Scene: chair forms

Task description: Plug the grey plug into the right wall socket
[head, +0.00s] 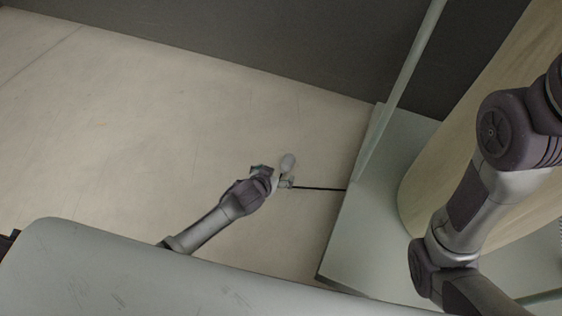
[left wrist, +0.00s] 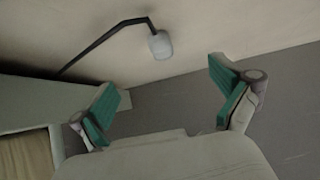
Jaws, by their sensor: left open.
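The grey plug (left wrist: 160,45) shows in the left wrist view as a small pale block at the bent end of a black cable (left wrist: 103,42). It lies beyond my open left gripper (left wrist: 167,90), apart from its green pads. In the head view my left gripper (head: 272,176) is over the pale surface, beside the end of the cable (head: 320,188). No wall socket is visible.
A pale green panel (head: 345,245) with a thin upright bar (head: 403,70) stands right of the gripper, beside a light wooden curved piece (head: 425,180). A dark grey surface (head: 250,35) borders the top. The pale surface (head: 130,130) to the left is clear.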

